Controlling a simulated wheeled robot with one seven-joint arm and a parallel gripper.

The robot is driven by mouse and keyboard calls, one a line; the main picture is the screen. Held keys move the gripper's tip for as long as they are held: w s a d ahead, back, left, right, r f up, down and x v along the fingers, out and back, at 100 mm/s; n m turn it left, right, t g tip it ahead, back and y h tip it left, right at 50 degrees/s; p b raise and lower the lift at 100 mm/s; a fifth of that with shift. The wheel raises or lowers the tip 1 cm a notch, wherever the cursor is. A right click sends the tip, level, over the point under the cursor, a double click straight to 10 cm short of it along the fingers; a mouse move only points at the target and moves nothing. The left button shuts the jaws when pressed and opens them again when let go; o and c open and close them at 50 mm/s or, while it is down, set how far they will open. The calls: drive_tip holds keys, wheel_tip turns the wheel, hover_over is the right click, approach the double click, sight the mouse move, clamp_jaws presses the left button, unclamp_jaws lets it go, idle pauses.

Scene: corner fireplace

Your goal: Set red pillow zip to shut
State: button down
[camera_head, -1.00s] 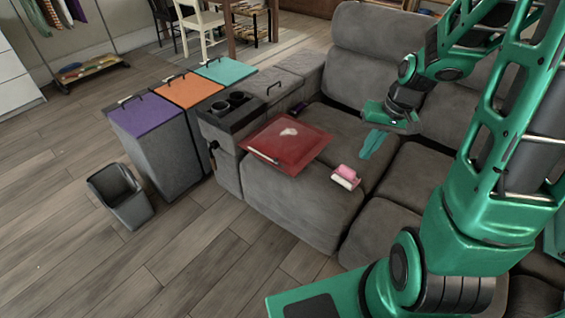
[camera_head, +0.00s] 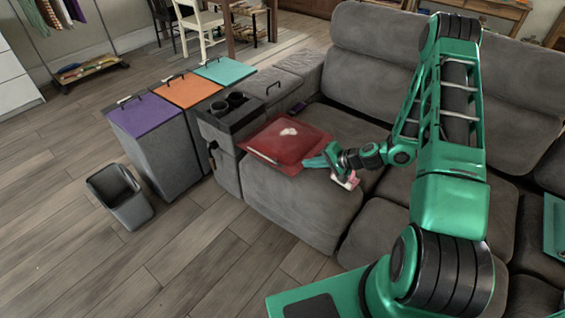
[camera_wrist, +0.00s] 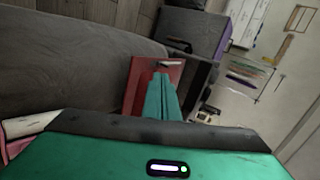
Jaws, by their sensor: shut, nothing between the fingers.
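The red pillow (camera_head: 284,132) lies on the left seat of the grey sofa, with a pale patch on its top. A pale strip, apparently the zip (camera_head: 262,155), runs along its front edge. I cannot tell how far the zip is open. My gripper (camera_head: 308,162) is shut and empty, at the pillow's right front corner. I cannot tell whether it touches the pillow. In the wrist view the closed fingers (camera_wrist: 161,78) point at the red pillow (camera_wrist: 137,88) and hide part of it. A pale bar on the pillow (camera_wrist: 171,63) shows just beyond the fingertips.
A pink and white object (camera_head: 350,181) lies on the seat beside my gripper, partly hidden by it. The sofa armrest with a dark cup holder tray (camera_head: 238,118) stands left of the pillow. Bins with coloured lids (camera_head: 145,115) stand further left.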

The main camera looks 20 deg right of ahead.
drive_tip(key=shift+w+f+m+t, duration=0.7)
drive_tip(key=shift+f+m, duration=0.3)
drive_tip(key=shift+f, duration=0.45)
approach(283, 167)
drive_tip(key=w+a, duration=0.2)
drive_tip(key=w, duration=0.1)
drive_tip(key=shift+a+f, duration=0.1)
drive_tip(key=shift+a, duration=0.2)
drive_tip(key=w+a, duration=0.2)
drive_tip(key=shift+w+f, duration=0.1)
drive_tip(key=shift+w, duration=0.25)
drive_tip(key=shift+w+a, duration=0.3)
drive_tip(key=shift+w, duration=0.2)
drive_tip(key=shift+w+d, duration=0.1)
